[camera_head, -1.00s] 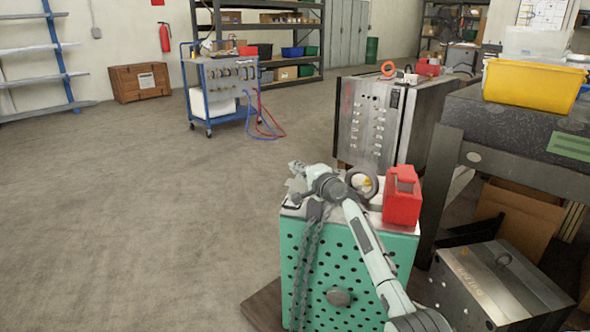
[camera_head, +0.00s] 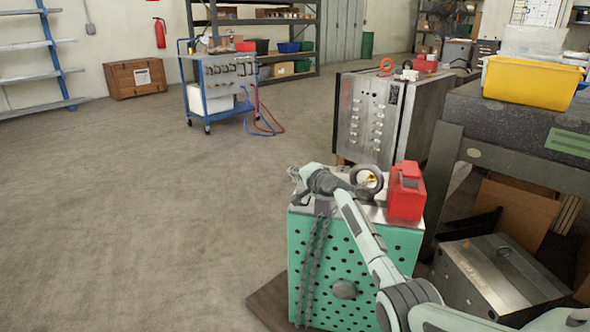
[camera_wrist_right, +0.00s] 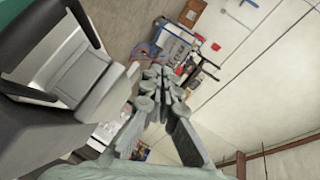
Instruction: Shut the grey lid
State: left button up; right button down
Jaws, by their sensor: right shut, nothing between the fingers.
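I cannot pick out a grey lid with certainty in either view. My right gripper (camera_head: 296,184) is at the left end of my arm in the head view. It appears above the left part of the metal top of a green perforated block (camera_head: 350,265). In the right wrist view its fingers (camera_wrist_right: 160,85) are together with nothing between them. A grey and white part with a dark edge (camera_wrist_right: 75,75) fills the left of the wrist view; I cannot tell what it is. My left gripper does not show.
A red box (camera_head: 405,195) and dark ring (camera_head: 366,180) sit on the green block. A steel block (camera_head: 380,120) stands behind. A steel box (camera_head: 505,275) and workbench with a yellow bin (camera_head: 532,83) are right. The floor (camera_head: 130,220) left is clear.

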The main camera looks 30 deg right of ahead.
jog(key=shift+a, duration=0.1)
dwell(0.5)
jog(key=v, duration=1.2)
jog(key=s+a+f+n+g, duration=0.35)
jog(key=s+f, duration=0.45)
jog(key=f, duration=0.3)
jog(key=s+a+f+n+g, duration=0.2)
jog(key=s+a+f+n, duration=0.15)
jog(key=s+f, duration=0.55)
jog(key=s+a+f+n+g, duration=0.1)
jog(key=s+f+n+g, duration=0.1)
jog(key=s+f, duration=0.3)
jog(key=s+a+f+n+g+h, duration=0.1)
jog(key=s+f+n, duration=0.3)
jog(key=s, duration=0.8)
jog(key=s+a+f+n+g, duration=0.3)
jog(key=s+f, duration=0.4)
jog(key=s, duration=0.1)
jog(key=shift+s+h, duration=0.4)
jog(key=shift+a+f, duration=0.1)
